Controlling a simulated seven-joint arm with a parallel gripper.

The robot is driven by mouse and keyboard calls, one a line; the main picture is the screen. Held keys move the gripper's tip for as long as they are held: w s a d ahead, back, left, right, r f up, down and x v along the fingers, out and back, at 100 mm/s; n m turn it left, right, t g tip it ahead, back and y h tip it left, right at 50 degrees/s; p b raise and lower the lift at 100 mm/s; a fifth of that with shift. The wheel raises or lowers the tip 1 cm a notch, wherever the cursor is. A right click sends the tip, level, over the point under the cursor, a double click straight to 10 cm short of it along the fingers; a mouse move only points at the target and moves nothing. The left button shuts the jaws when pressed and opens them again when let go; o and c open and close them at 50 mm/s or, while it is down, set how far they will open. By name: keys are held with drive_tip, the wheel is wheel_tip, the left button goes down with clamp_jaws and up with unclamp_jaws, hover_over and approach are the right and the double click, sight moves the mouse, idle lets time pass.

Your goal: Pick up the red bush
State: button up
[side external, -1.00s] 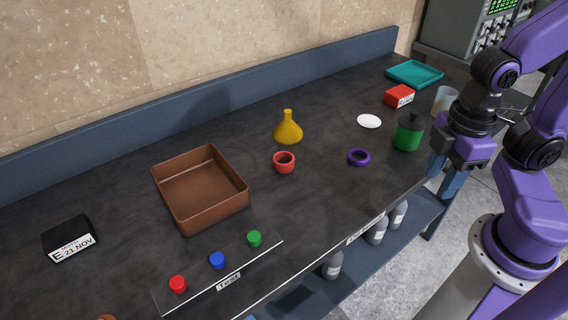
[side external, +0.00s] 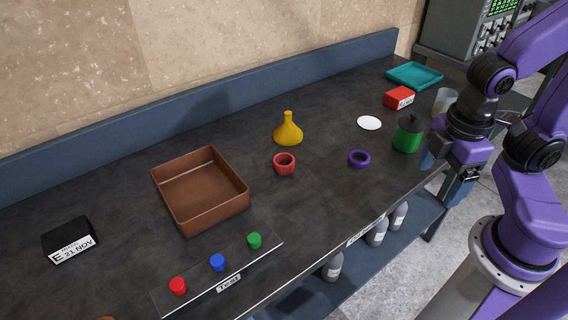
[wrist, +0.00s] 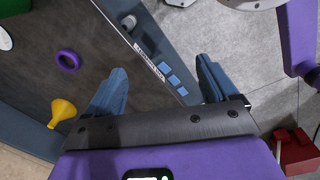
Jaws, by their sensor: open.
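The red bush (side external: 284,170) is a short hollow red ring standing on the dark bench in the side view, just below the yellow funnel (side external: 288,132). It is not visible in the wrist view. My gripper (side external: 445,172) is at the right, by the bench's front edge, well apart from the bush. Its blue fingers are spread and empty. In the wrist view my gripper (wrist: 163,66) is open over the bench edge and floor.
A purple ring (side external: 359,152) and a green container (side external: 407,138) lie between my gripper and the bush. A brown tray (side external: 215,222) is left of the bush. Red, blue and green pieces stand on the Test strip (side external: 228,283). The wrist view shows the purple ring (wrist: 61,61) and funnel (wrist: 60,112).

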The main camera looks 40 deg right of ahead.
drive_tip(key=w+d+f+n+t+h, duration=0.2)
drive_tip(key=w+d+n+t+h, duration=0.25)
drive_tip(key=w, duration=0.25)
drive_tip(key=n+t+y, duration=0.7)
drive_tip(key=n+t, duration=0.1)
drive_tip(key=n, duration=1.2)
approach(278, 159)
drive_tip(key=x, duration=0.6)
drive_tip(key=shift+w+f, duration=0.2)
drive_tip(key=shift+a+t, duration=0.1)
drive_tip(key=shift+t, duration=0.15)
drive_tip(key=c, duration=1.1)
